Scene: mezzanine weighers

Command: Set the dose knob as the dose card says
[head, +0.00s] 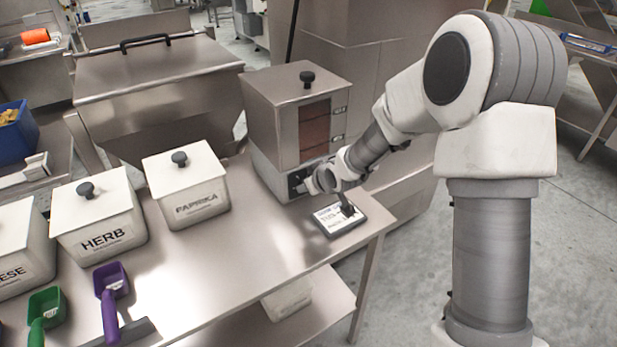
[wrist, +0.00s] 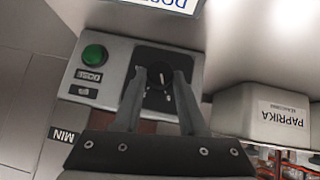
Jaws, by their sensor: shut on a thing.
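The dose machine (head: 290,120) is a steel box with a window and a black lid knob, standing at the table's right end. Its dose knob (wrist: 162,78) is black with a light pointer mark, on a dark dial plate in the wrist view. My gripper (wrist: 158,72) has its two fingers on either side of the knob and is shut on it. The dial's markings are too small or hidden to read. The dose card (head: 340,217) lies on the table below my wrist, partly covered; its writing is too small to read.
A green button (wrist: 94,54) labelled DOSE sits beside the dial plate. The PAPRIKA bin (head: 186,190) and HERB bin (head: 100,222) stand to the left. A purple scoop (head: 110,290) and a green scoop (head: 45,312) lie in front. The table (head: 250,265) is bare at the middle.

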